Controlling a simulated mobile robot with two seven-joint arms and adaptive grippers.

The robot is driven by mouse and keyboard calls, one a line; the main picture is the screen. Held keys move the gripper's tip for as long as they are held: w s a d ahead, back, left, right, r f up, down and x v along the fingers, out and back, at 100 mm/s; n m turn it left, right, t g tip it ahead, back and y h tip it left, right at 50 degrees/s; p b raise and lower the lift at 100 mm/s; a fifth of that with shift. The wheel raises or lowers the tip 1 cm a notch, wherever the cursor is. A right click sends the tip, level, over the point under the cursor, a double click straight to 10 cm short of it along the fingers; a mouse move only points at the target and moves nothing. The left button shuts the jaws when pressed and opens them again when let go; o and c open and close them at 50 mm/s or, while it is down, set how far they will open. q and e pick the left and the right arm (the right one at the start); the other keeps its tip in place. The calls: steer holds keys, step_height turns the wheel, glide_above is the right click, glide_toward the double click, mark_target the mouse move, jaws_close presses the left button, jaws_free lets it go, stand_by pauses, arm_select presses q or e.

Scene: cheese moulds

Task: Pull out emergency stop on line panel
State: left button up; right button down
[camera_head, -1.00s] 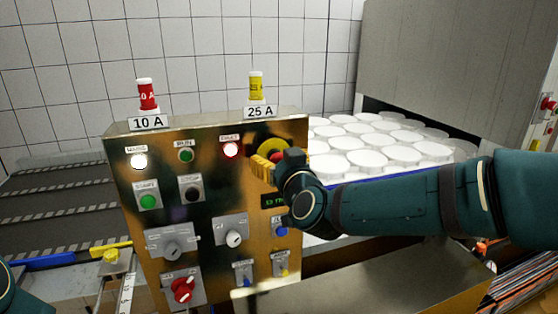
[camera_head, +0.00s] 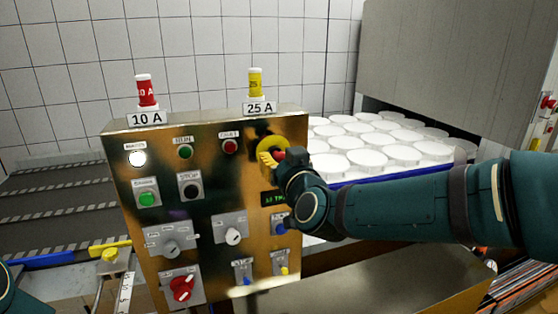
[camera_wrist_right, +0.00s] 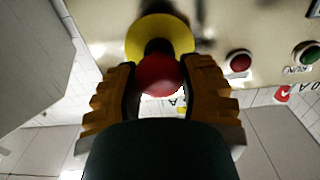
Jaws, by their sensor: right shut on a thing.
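The line panel (camera_head: 210,207) is a brassy upright box with lamps, buttons and switches. The emergency stop has a red mushroom head (camera_wrist_right: 159,75) in front of a yellow round collar (camera_head: 268,142) at the panel's upper right. In the right wrist view a dark stem shows between the head and the collar (camera_wrist_right: 148,33). My right gripper (camera_wrist_right: 160,82) has its two orange-brown fingers shut on the red head, one on each side. In the head view the gripper (camera_head: 272,160) partly hides the stop. My left gripper is out of view.
The white MAINS lamp (camera_head: 137,159) is lit, the red lamp (camera_head: 230,146) dark. Red (camera_head: 145,92) and yellow (camera_head: 256,84) fuses stand on top. A red rotary switch (camera_head: 181,288) is low left. White moulds (camera_head: 368,156) stand behind my right arm.

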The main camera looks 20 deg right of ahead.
steer(key=shift+s, duration=0.15)
steer(key=shift+c, duration=2.3)
jaws_free()
steer(key=s, duration=1.2)
steer(key=shift+d, duration=0.2)
